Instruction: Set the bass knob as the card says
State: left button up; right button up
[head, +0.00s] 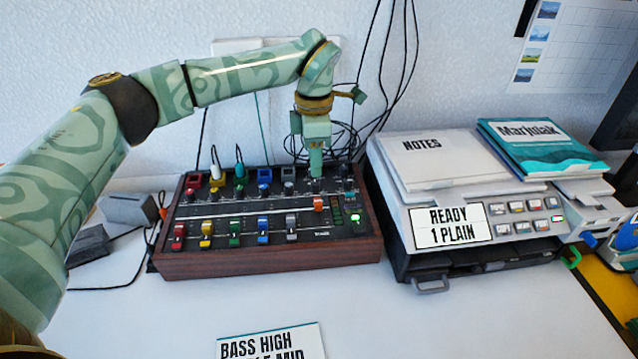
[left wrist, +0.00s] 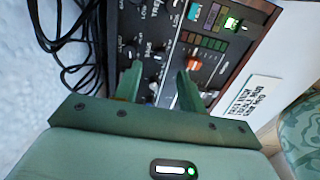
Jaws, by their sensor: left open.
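The mixer (head: 268,264) is a dark panel in a brown wooden case, with rows of small knobs and coloured sliders. My left gripper (head: 316,172) points down over the right part of its upper knob rows. In the left wrist view the open fingers of my left gripper (left wrist: 158,84) reach over the panel near small dark knobs (left wrist: 130,52) with pale marks. Which knob is the bass one, and where it points, I cannot read. The card (head: 270,342) at the bottom edge reads "BASS HIGH", with a second line ending in "MID", partly cut off. My right gripper is not in view.
A grey printer (head: 402,215) showing "READY 1 PLAIN" stands right of the mixer, with papers marked "NOTES" (head: 425,160) on top. Black cables (head: 360,130) hang behind the mixer. A grey box (head: 130,210) sits at left. The white table in front is mostly clear.

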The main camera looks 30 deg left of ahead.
aim_at(315, 182)
pick_arm(q)
notch_tip(315, 182, down, 6)
jog(key=shift+r+b, duration=0.15)
jog(key=shift+b, duration=0.85)
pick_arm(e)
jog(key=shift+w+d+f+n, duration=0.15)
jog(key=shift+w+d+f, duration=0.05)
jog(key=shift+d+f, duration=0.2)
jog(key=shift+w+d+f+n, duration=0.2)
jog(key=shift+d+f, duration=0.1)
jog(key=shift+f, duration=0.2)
pick_arm(q)
grip_shut()
jog(key=shift+r, duration=0.1)
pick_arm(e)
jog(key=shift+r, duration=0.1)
